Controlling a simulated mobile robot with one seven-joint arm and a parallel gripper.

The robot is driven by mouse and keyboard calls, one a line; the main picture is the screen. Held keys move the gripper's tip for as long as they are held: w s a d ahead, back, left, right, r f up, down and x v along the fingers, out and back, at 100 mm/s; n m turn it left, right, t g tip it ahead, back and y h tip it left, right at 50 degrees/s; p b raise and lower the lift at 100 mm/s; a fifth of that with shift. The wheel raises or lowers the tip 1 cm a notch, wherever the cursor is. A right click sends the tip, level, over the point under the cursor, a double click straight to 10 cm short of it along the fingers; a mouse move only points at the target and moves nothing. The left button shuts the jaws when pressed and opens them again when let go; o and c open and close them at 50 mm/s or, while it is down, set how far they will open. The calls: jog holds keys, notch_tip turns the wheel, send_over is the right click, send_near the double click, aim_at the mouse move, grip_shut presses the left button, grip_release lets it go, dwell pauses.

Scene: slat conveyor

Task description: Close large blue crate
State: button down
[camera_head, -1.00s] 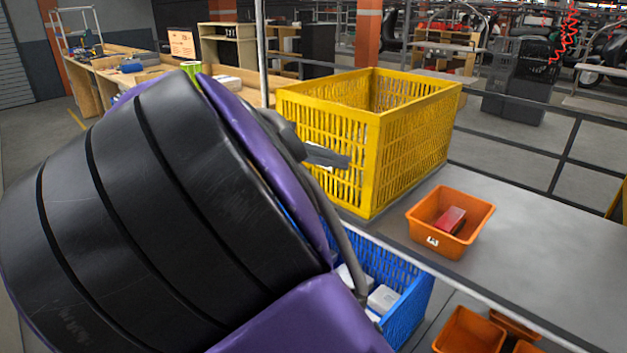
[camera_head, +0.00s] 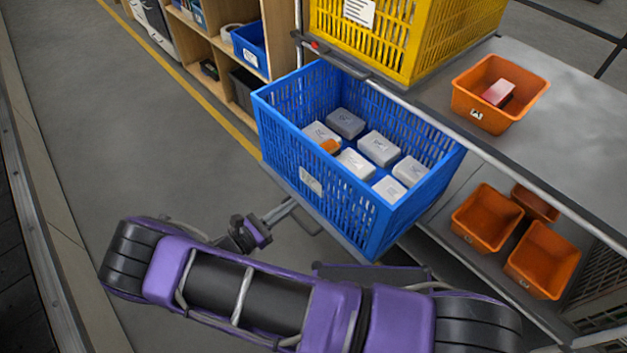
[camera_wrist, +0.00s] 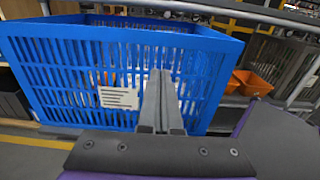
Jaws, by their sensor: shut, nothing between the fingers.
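The large blue crate (camera_head: 345,200) is an open-topped slatted box holding several grey-white boxes and a small orange item. It sits partly under the upper shelf, with its near part sticking out past the shelf edge. In the wrist view its labelled front wall (camera_wrist: 65,95) fills much of the picture. My gripper (camera_head: 290,205) is in front of that wall, low and at its left in the head view. In the wrist view my gripper (camera_wrist: 161,85) has its fingers together, pointing at the wall beside the white label. I cannot tell whether the fingertips touch it.
More orange bins (camera_head: 487,218) sit on the lower shelf at the right. Wooden shelving (camera_head: 225,65) stands behind. The floor at left is clear.

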aim_at(336, 171)
jog(key=x, duration=1.4)
jog(key=shift+p, duration=0.35)
